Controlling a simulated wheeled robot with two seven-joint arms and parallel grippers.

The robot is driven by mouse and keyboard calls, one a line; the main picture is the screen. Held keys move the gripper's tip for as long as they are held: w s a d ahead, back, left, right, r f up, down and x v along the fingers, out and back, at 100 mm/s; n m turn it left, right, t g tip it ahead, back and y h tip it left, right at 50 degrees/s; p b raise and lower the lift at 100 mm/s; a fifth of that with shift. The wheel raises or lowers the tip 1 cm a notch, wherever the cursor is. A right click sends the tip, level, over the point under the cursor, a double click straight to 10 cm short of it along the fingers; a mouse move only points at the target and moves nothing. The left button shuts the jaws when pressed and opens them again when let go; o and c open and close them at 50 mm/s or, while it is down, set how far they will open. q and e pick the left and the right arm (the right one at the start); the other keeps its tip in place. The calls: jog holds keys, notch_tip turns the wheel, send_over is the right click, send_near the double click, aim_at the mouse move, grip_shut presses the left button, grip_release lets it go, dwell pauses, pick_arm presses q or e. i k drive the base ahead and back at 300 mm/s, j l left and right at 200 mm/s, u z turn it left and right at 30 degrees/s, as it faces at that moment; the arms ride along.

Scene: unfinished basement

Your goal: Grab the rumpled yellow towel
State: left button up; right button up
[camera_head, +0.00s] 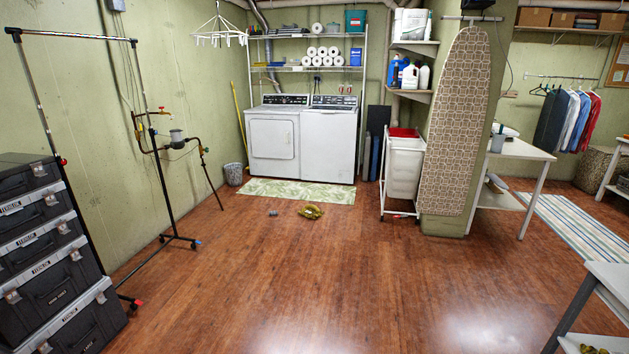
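A small rumpled yellow towel (311,212) lies on the wooden floor in the middle distance, just in front of the green patterned mat. It looks bunched up, with darker folds. A small grey object (273,213) lies on the floor a little to its left; I cannot tell what it is. Another yellowish thing (592,349) shows at the bottom right edge on the lower shelf of a grey table, mostly cut off. Neither of my grippers is in view.
A white washer and dryer (330,142) stand behind the patterned mat (297,191). Black stacked toolboxes (46,258) and a metal rack (164,200) are at left. A laundry cart (402,168) and ironing board (459,125) stand right. The floor (270,285) ahead is clear.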

aim_at(312, 211)
jog(key=i, duration=3.45)
